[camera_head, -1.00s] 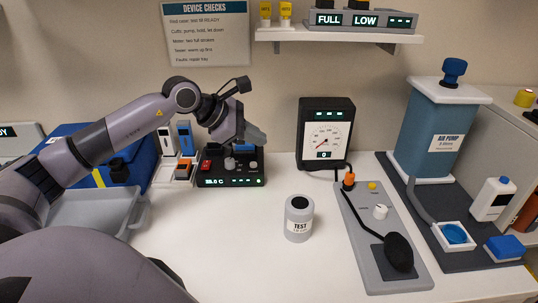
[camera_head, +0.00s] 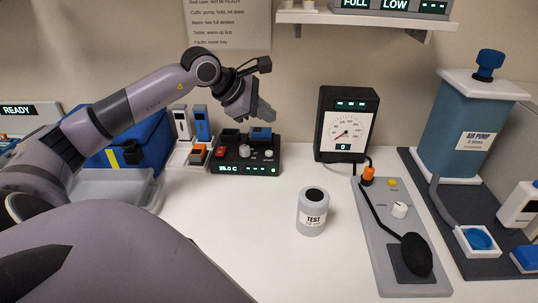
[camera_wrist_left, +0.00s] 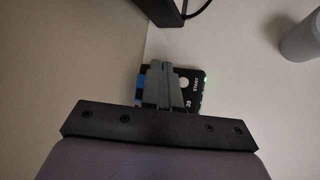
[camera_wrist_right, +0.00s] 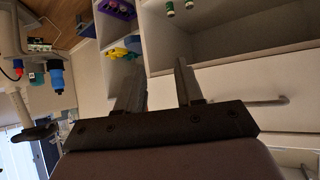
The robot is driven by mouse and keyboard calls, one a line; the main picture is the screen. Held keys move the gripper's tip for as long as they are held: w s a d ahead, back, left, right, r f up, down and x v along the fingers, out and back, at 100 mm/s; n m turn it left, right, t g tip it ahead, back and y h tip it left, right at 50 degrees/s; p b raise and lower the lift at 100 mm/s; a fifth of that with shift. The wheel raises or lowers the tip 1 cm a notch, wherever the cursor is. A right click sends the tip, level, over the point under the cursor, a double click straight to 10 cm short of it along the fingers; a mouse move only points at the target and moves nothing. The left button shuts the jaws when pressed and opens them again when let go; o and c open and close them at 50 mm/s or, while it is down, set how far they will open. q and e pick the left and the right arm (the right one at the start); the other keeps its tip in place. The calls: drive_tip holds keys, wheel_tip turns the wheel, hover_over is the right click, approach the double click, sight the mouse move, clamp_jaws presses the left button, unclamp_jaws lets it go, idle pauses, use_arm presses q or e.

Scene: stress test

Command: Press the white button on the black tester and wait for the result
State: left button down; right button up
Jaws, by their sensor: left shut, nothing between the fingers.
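The black tester (camera_head: 258,169) stands at the back of the white table, with a red switch, a blue block, a white knob and a display that seems to read 35.0 C. Green lights show on its front. Its white button (camera_head: 268,154) is at the right end of the top; in the left wrist view the white button (camera_wrist_left: 184,83) lies beside the word START. My left gripper (camera_head: 267,114) is shut and empty, above the tester and apart from it. My right gripper (camera_wrist_right: 157,82) is open and empty, facing drawers and shelves away from the tester.
A grey TEST canister (camera_head: 312,212) stands in front of the tester, to the right. A dial gauge (camera_head: 345,128) and a grey panel (camera_head: 390,255) with a black bulb stand further right. A blue case (camera_head: 125,150) and clear tray are at left. The table's middle front is clear.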

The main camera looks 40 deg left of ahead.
use_arm(q)
drive_tip(key=b, duration=0.4)
hover_over(269, 153)
drive_tip(key=f, duration=0.6)
drive_tip(key=shift+s+a+f, duration=0.15)
drive_tip(key=shift+s+a, duration=0.1)
drive_tip(key=shift+s, duration=0.05)
drive_tip(key=shift+f+b, duration=0.35)
drive_tip(key=shift+b, duration=0.15)
idle(0.6)
drive_tip(key=shift+f+b, duration=0.4)
drive_tip(key=shift+b, duration=0.05)
